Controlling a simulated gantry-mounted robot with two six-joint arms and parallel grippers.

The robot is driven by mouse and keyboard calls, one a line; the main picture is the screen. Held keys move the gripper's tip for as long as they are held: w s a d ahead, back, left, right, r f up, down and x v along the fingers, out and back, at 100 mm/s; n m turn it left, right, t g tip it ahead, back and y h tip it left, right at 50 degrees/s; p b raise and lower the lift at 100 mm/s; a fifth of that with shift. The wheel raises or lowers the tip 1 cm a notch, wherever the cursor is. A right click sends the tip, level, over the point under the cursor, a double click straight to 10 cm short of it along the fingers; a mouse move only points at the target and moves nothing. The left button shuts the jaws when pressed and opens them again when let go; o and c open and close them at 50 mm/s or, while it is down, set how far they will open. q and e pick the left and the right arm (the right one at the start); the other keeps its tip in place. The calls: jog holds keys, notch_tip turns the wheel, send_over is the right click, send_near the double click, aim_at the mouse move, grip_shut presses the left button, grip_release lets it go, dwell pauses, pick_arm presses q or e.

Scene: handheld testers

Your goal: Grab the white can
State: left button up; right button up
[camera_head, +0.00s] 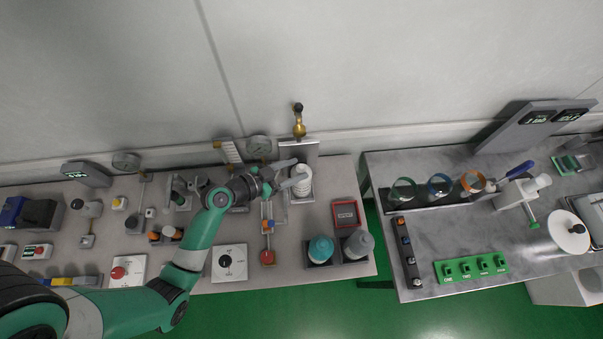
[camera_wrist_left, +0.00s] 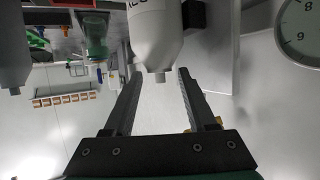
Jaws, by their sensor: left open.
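The white can (camera_head: 302,185) stands upright at the back of the left bench, in front of a grey upright plate. In the left wrist view the white can (camera_wrist_left: 155,38) hangs inverted in the picture, with dark lettering and a narrow nozzle. My left gripper (camera_head: 288,172) is beside the can's upper part, its fingers pointing right toward it. In the wrist view my left gripper (camera_wrist_left: 158,73) is open, and the can's nozzle end shows between the two fingertips. I cannot tell whether a finger touches it. My right gripper is not in view.
A teal-topped container (camera_head: 320,250) and a grey-topped one (camera_head: 358,244) stand near the bench front. A red-framed tray (camera_head: 345,213) lies right of the can. A brass fitting (camera_head: 299,125) is on the wall above, and a round gauge (camera_head: 259,145) stands left of it.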

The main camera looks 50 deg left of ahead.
pick_arm(q)
jog(key=b+x, duration=0.1)
jog(key=x, duration=0.4)
jog(key=shift+w+f, duration=0.15)
jog(key=shift+w, duration=0.2)
jog(key=shift+c, duration=0.2)
grip_shut()
jog(key=shift+f, duration=0.2)
dwell(0.7)
